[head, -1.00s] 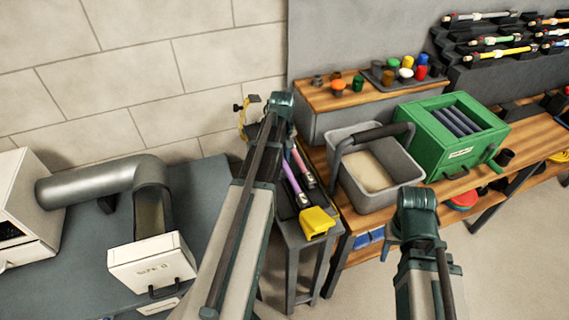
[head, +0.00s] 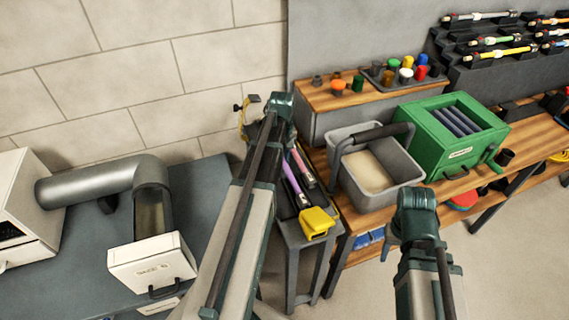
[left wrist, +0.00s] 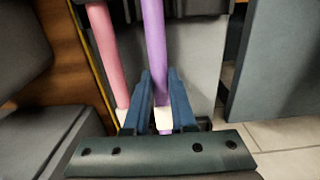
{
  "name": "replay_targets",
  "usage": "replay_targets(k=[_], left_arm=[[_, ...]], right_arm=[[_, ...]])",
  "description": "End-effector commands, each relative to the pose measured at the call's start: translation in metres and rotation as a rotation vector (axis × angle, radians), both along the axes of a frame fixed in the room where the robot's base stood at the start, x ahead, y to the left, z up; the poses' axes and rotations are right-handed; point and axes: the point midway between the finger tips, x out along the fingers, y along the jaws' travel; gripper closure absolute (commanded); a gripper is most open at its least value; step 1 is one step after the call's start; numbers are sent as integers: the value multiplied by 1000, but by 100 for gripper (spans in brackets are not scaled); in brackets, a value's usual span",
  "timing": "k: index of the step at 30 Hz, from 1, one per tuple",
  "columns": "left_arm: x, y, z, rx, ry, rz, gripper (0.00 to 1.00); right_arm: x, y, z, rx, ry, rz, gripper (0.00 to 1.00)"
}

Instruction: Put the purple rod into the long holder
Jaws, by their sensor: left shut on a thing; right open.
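The purple rod (head: 296,184) lies beside a pink rod (head: 304,168) on a narrow dark stand in the head view. In the left wrist view, my left gripper (left wrist: 161,96) is shut on the purple rod (left wrist: 153,45), near its white end. The pink rod (left wrist: 106,50) is just to the left, outside the fingers. In the head view my left arm hides the left jaws. My right gripper (head: 388,248) is low beside the bench, mostly hidden by its own arm, and open. I cannot tell for sure which dark rack is the long holder.
A grey bin (head: 334,180) and a green box (head: 462,152) stand on the wooden bench right of the stand. A yellow block (head: 317,222) sits at the stand's front end. Dark racks (head: 485,66) with coloured rods are at the upper right. A duct (head: 90,185) is at left.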

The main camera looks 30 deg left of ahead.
Motion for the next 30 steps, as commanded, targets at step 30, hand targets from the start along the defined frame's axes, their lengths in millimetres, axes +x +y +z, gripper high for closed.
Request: replay_targets(k=[30], left_arm=[[0, 0, 51, 0, 0, 0, 100]], right_arm=[[0, 0, 51, 0, 0, 0, 50]])
